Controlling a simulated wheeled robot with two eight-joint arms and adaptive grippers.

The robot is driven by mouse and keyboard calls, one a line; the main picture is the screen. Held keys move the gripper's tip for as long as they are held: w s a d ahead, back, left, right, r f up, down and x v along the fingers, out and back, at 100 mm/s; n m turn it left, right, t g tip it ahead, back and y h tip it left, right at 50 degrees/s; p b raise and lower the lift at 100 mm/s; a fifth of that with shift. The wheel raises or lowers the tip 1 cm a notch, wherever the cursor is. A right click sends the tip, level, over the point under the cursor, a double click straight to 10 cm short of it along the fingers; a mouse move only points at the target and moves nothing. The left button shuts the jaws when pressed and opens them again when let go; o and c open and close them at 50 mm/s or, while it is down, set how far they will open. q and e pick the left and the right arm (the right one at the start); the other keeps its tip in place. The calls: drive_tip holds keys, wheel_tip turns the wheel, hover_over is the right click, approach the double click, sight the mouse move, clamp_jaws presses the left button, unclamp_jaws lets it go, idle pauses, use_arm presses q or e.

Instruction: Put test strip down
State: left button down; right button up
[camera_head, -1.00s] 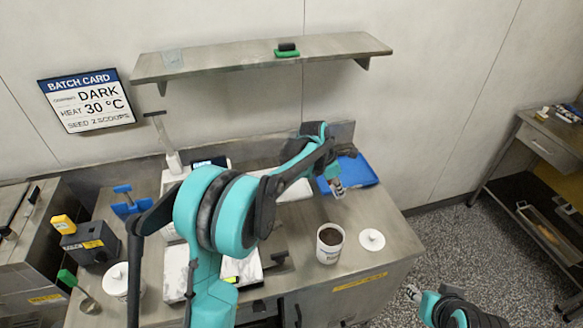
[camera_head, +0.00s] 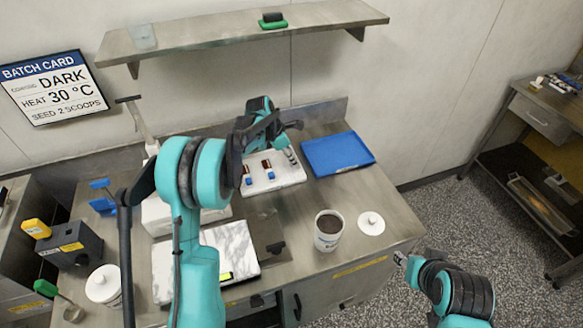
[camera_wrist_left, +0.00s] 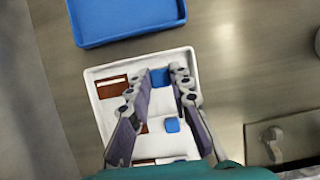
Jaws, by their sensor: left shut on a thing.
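My left gripper (camera_head: 291,155) is at the right end of a white tray (camera_head: 299,180). In the left wrist view, its fingers (camera_wrist_left: 157,75) reach over that tray (camera_wrist_left: 92,75) and are shut on the blue tab (camera_wrist_left: 160,78) of a test strip, whose brown part (camera_wrist_left: 112,88) shows to the left. I cannot tell whether this strip touches the tray. Another strip with a brown part (camera_head: 266,164) and blue tab (camera_head: 271,175) lies in the tray beside it, and one more brown part (camera_head: 247,170) with a blue tab lies further left. My right gripper (camera_head: 399,259) is low at the right; its fingers are unclear.
An empty blue tray (camera_head: 340,153) lies right of the white tray. A tub of brown contents (camera_head: 329,230) and a white lid (camera_head: 371,223) stand near the front edge. A marble slab (camera_head: 235,247) lies at the front left. A shelf (camera_head: 210,30) hangs above.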

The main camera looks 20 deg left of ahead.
sight(290, 164)
use_arm(q)
wheel_tip(290, 164, down, 4)
drive_tip(key=shift+f+b, duration=0.1)
drive_tip(key=shift+b, duration=0.55)
drive_tip(key=c, duration=1.4)
unclamp_jaws()
drive_tip(key=shift+f, duration=0.1)
